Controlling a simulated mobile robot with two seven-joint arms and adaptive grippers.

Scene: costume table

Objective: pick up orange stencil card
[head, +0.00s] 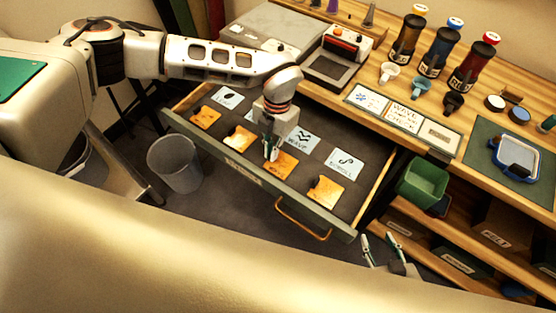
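The open drawer (239,162) holds a far row of pale blue cards and a near row of several orange stencil cards. One orange card (284,167) lies right by my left gripper (270,155). The other orange cards are one at the drawer's left (206,117), one left of the gripper (237,138) and one at the right (326,192). My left gripper points down over the drawer; I cannot tell whether its fingers touch a card or how far apart they are. My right gripper (379,240) is low at the bottom right, fingers apart, with nothing between them.
The drawer's front has a looped handle (303,218). The wooden worktop (375,72) behind carries bottles, cups, framed cards (400,115) and a green mat (485,155). A green bin (423,180) sits right of the drawer. A grey wastebasket (175,165) stands on the floor at left.

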